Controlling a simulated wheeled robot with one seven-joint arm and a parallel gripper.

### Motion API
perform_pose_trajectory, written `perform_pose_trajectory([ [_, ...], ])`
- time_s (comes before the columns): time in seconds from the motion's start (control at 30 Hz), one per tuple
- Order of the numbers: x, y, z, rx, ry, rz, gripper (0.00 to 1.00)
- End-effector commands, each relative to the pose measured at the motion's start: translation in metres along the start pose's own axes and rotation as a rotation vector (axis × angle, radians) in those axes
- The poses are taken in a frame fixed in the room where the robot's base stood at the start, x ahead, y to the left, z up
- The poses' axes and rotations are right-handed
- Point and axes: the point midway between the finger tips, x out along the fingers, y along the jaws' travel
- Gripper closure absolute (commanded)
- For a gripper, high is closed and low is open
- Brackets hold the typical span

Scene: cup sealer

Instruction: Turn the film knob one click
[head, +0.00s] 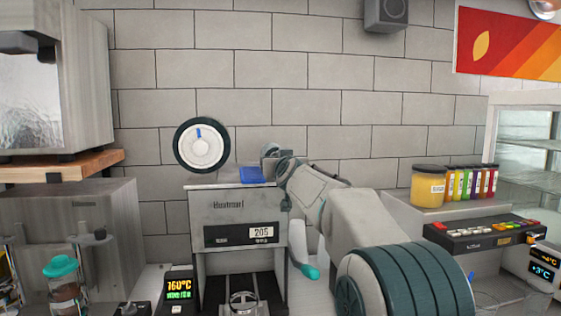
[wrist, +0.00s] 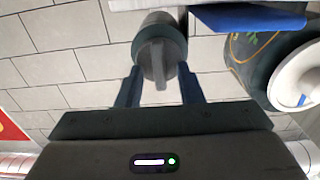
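The cup sealer (head: 238,212) is a grey machine with a display reading 205. A white film roll with a dark rim (head: 201,146) and a blue mark stands on its top left. In the wrist view the film knob (wrist: 159,58) is a grey round knob with a dark teal ring and a raised grip bar. My gripper (wrist: 160,82) has its two blue fingers apart, one on each side of the bar, with visible gaps. I cannot tell whether the fingertips touch the knob's ring. In the head view my arm hides most of the gripper at the sealer's upper right.
A blue piece (head: 251,174) lies on the sealer's top. A temperature display (head: 179,289) stands at its lower left. Jars (head: 429,186) and a button panel (head: 484,236) are at right. Tiled wall stands behind.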

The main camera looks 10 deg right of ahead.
Motion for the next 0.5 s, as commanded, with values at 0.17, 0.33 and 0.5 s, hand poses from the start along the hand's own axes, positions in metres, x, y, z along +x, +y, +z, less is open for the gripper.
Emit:
perform_pose_trajectory([
  [0.17, -0.0003, 0.0000, 0.0000, 0.000, 0.000, 0.000, 0.97],
  [0.33, -0.0004, 0.0000, 0.0000, 0.000, 0.000, 0.000, 1.00],
  [0.5, -0.0004, 0.0000, 0.0001, 0.017, 0.000, 0.000, 1.00],
])
